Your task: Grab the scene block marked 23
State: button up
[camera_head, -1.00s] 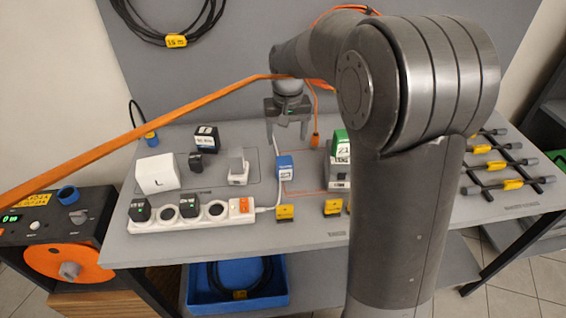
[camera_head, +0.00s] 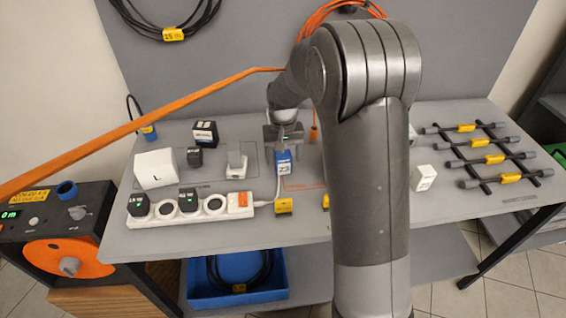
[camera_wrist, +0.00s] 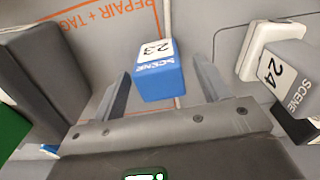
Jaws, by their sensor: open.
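The scene block marked 23 is blue with a white numbered face. In the wrist view the block (camera_wrist: 160,82) shows between the two fingers, with a gap on each side. In the head view the block (camera_head: 284,166) stands on the table near the white cable. My gripper (camera_head: 283,146) is just above or behind it there, partly hidden by my arm. In the wrist view my gripper (camera_wrist: 158,66) is open and holds nothing. How far the fingers reach down around the block is unclear.
A grey-and-white block marked 24 (camera_wrist: 277,72) is right of the fingers; a dark block (camera_wrist: 45,72) is left. A power strip (camera_head: 172,219) lies in front, a white box (camera_head: 155,169) at left. A rod rack (camera_head: 480,158) and a white block (camera_head: 423,178) are at right.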

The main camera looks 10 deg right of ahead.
jog(key=shift+f, duration=0.9)
jog(key=shift+c, duration=0.2)
jog(key=c, duration=1.1)
